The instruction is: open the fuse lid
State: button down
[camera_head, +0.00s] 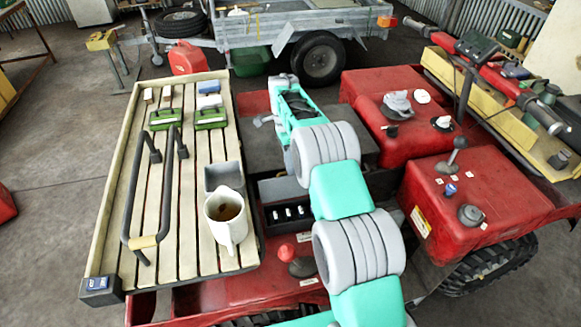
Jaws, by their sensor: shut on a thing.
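A dark box (266,191) stands in the middle of the red quad, just right of the slatted rack. Small white-marked parts, likely fuses (286,212), show in its open front. Which piece is the fuse lid I cannot tell; my arm covers the box's right side. My teal and grey arm reaches over it from the lower right, up to the top middle. My gripper's fingers are hidden behind the arm's own links, so I cannot see what they touch.
The slatted rack (122,215) at left carries a cream mug (226,219), a grey box (223,176), a dark bar handle (133,190) and green blocks (210,118). A red lever knob (286,252) stands in front of the dark box. Red tanks (470,195) lie right; a trailer (275,25) stands behind.

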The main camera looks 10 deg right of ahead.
jog(key=shift+w+d+f, duration=0.1)
jog(key=shift+f, duration=0.35)
jog(key=shift+w, duration=0.1)
jog(key=c, duration=1.8)
grip_release()
jog(key=shift+w+f, duration=0.15)
jog(key=shift+w, duration=0.05)
jog(key=o, duration=0.3)
jog(key=shift+d, duration=0.1)
jog(key=shift+r, duration=0.2)
jog(key=shift+r+p, duration=0.1)
jog(key=shift+p, duration=0.2)
